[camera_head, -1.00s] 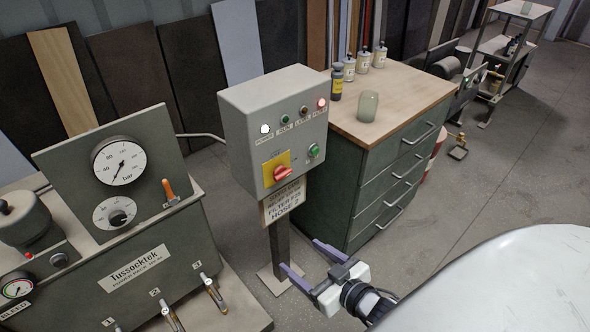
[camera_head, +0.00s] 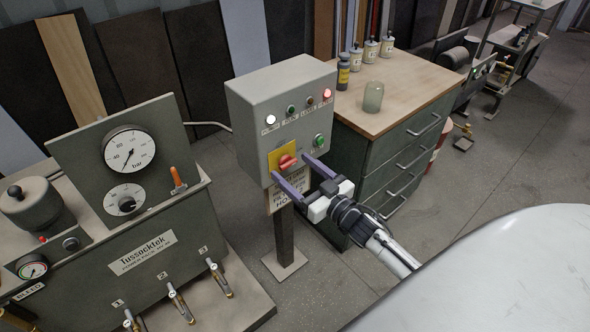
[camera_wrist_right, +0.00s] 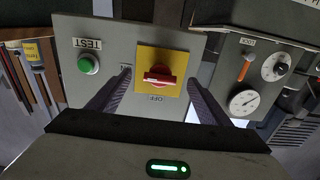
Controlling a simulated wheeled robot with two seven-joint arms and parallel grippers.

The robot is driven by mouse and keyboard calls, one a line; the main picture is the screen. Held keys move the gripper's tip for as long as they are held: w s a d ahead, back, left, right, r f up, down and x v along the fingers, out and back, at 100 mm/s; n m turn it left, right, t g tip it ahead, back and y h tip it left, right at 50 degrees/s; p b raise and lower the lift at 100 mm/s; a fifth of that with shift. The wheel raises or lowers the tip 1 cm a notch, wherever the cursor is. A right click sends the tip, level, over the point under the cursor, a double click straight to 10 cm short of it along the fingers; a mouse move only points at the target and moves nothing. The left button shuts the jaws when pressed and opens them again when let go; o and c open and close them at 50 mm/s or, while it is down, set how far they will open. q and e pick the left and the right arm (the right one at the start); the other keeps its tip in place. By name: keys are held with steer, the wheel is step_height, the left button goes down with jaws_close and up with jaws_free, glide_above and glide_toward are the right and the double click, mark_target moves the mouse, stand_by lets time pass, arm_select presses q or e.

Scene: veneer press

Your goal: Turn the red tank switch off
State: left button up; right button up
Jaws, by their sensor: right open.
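The red switch (camera_head: 287,163) is a rotary knob on a yellow plate (camera_head: 276,154), low on the front of a grey control box (camera_head: 255,125) on a post. It also shows in the right wrist view (camera_wrist_right: 157,77), with its handle lying about sideways and the word OFF upside down on the panel near it. My right gripper (camera_head: 290,178) is open, its two purple fingers pointing at the box front, one to each side of the knob in the wrist view. The fingers are close to the panel; I cannot tell if they touch it. My left gripper is not in view.
A green button (camera_head: 319,140) sits right of the knob, and lamps line the box top. A sign (camera_head: 283,196) hangs below, partly hidden. A gauge unit (camera_head: 128,150) stands left. A drawer cabinet (camera_head: 400,165) with bottles and a glass stands close on the right.

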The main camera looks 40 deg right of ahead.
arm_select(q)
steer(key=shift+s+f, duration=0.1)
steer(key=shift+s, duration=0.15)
arm_select(e)
steer(key=shift+w, duration=0.15)
steer(key=shift+c, duration=0.4)
steer(key=c, duration=1)
steer(key=shift+o, duration=0.2)
steer(key=shift+n, duration=0.4)
arm_select(q)
steer(key=b, duration=0.1)
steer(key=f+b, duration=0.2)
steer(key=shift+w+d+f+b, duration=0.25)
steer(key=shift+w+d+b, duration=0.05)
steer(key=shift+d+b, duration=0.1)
arm_select(e)
steer(key=n, duration=1.7)
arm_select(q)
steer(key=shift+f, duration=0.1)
arm_select(e)
steer(key=shift+n, duration=0.3)
steer(key=o, duration=1)
